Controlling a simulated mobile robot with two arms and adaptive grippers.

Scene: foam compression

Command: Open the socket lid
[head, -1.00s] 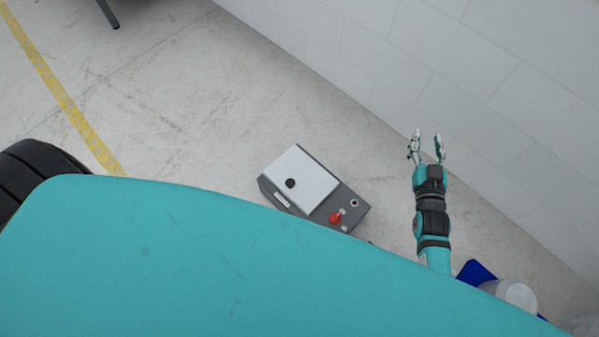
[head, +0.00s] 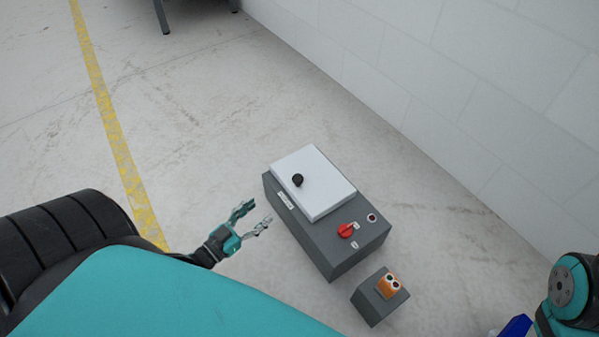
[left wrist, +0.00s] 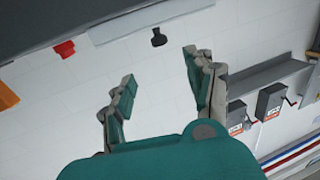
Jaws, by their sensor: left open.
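The socket lid (head: 325,188) is a white flat cover on a grey box (head: 325,245), and it looks shut. A black knob (head: 297,180) stands on it near its left side. My left gripper (head: 260,212) is open and empty, left of the box, with its fingers pointing toward the box's side and apart from it in the head view. In the left wrist view the black knob (left wrist: 159,38) shows just beyond the gap between the open fingers (left wrist: 159,65). My right gripper is out of view.
A red rotary switch (head: 346,230) sits on the box's right part. A small grey box with an orange top piece (head: 388,285) stands in front. A pale block wall (head: 470,100) runs behind. Bare floor lies left of the box, with a yellow line (head: 110,125).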

